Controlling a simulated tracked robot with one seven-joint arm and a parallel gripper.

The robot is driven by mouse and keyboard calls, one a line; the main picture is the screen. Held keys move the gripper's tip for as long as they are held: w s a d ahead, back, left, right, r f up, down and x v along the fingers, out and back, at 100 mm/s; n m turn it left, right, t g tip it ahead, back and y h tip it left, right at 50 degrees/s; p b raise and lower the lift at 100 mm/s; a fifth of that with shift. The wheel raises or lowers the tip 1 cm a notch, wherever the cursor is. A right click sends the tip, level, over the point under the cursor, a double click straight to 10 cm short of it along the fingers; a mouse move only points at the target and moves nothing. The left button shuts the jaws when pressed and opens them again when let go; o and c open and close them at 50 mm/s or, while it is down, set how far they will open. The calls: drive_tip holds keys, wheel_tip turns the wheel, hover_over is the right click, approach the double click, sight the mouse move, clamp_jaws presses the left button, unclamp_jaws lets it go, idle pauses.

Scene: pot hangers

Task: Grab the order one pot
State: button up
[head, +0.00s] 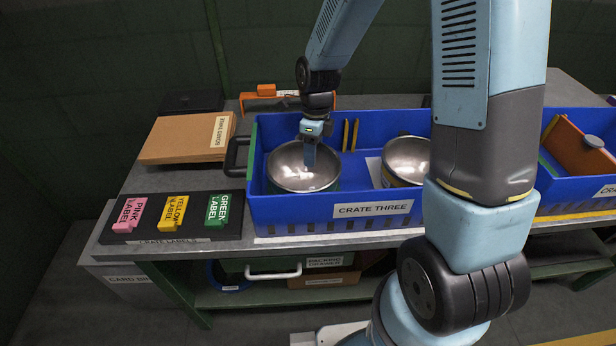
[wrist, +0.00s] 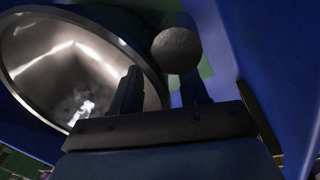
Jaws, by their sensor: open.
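A shiny steel pot (head: 290,180) sits in the left part of the blue crate (head: 280,214) labelled CRATE THREE. A second steel pot (head: 408,165) sits to its right, partly hidden behind my arm. No marking I can read tells which is order one. My gripper (head: 310,160) points down over the left pot's far side. In the wrist view my gripper (wrist: 162,82) is open, its two dark fingers beside the rim of a pot (wrist: 70,65). A grey round knob (wrist: 177,50) shows at the right finger; whether it touches cannot be told.
Crate walls stand close around the pots. Thin yellow-edged dividers (head: 350,135) are behind them. Another blue crate (head: 575,205) holds a brown item at right. Label blocks (head: 172,213) and a brown board stack (head: 180,140) lie left. An orange frame (head: 268,95) stands at the back.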

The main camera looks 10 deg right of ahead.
drive_tip(key=shift+f, duration=0.35)
clamp_jaws()
idle(0.5)
